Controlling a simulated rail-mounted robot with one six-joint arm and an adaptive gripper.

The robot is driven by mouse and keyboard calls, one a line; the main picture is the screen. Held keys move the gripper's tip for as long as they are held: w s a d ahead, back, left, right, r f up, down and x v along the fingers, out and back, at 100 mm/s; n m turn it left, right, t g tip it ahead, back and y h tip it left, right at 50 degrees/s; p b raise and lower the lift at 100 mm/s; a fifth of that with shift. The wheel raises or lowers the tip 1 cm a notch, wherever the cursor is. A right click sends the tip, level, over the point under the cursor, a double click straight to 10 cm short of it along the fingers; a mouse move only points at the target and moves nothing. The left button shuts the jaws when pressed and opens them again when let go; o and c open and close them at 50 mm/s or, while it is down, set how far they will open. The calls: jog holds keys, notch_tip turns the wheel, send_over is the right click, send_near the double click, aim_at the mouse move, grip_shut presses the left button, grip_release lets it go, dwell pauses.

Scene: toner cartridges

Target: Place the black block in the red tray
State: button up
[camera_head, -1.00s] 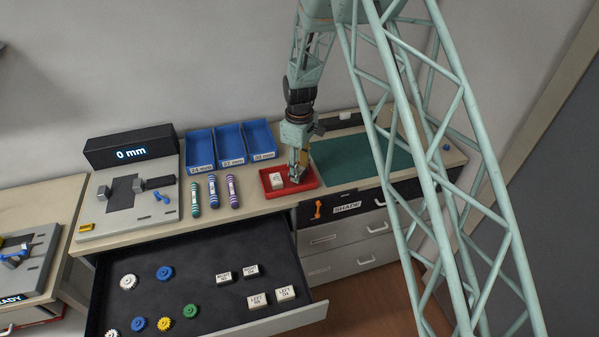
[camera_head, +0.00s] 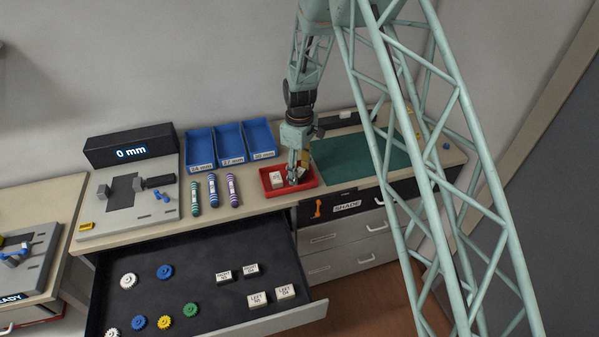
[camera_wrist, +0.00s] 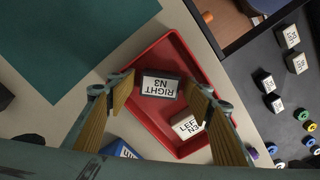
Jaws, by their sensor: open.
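The black block (camera_wrist: 159,87), dark-sided with a white top reading RIGHT N3, lies in the red tray (camera_wrist: 167,45). In the wrist view my gripper (camera_wrist: 166,88) is open, with one finger on each side of this block and gaps between. A lighter block (camera_wrist: 188,125) marked LEFT N3 lies in the same tray; it also shows in the head view (camera_head: 277,179). In the head view my gripper (camera_head: 294,180) hangs over the red tray (camera_head: 290,193) and partly hides the black block.
An open drawer (camera_head: 215,265) below holds several coloured gears and labelled blocks.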

aim_at(300, 172)
jog(key=shift+r, duration=0.15)
notch_tip(300, 172, up, 12)
jog(key=shift+b, duration=0.35)
dwell(0.7)
dwell(0.9)
